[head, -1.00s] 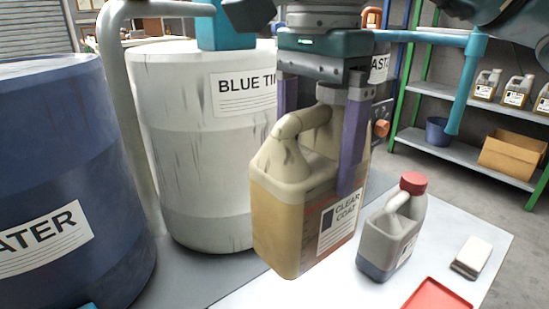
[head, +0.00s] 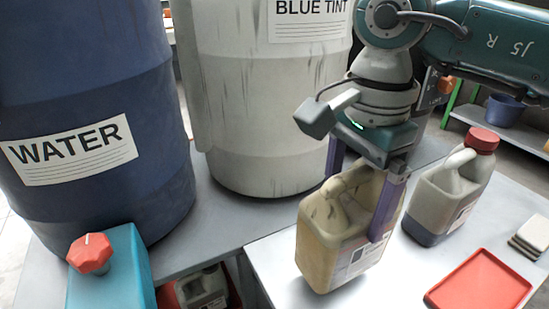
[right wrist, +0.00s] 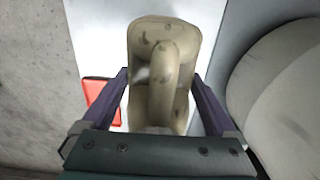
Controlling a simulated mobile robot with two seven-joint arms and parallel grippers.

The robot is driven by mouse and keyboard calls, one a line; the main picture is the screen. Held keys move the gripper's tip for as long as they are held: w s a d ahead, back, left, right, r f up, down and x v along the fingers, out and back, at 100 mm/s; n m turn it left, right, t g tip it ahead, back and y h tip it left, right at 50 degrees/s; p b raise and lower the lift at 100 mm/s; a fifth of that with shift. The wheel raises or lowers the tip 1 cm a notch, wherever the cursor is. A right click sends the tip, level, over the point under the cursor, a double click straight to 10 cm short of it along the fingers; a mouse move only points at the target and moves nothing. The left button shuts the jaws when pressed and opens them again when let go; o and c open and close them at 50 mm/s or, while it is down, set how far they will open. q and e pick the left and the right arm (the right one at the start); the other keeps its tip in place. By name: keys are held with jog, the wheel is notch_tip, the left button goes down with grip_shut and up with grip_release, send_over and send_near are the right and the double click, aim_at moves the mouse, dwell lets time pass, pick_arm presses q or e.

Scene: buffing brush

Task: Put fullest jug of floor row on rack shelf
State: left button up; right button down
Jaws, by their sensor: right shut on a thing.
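My right gripper (head: 360,185) is shut on a cream jug (head: 330,235) with amber contents and a white label, its fingers on either side of the handle. The jug is upright over the pale table; I cannot tell whether its base touches. The right wrist view shows the jug (right wrist: 165,35) from above between the fingers. Another jug (head: 203,288), partly hidden, shows low down below the table edge at the bottom. The rack shelf (head: 490,118) with a green post shows only partly at the upper right. My left gripper is out of view.
A grey jug (head: 440,190) with a red cap and dark contents stands just right of the held jug. A red tray (head: 480,284) and pale blocks (head: 532,235) lie at right. Blue and white drums (head: 95,110) stand left. A blue bucket (head: 504,111) is on the rack.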

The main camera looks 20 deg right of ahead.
aim_at(352, 204)
jog(key=shift+f+b, duration=0.6)
jog(key=shift+f, duration=1.25)
jog(key=shift+f, duration=0.15)
grip_release()
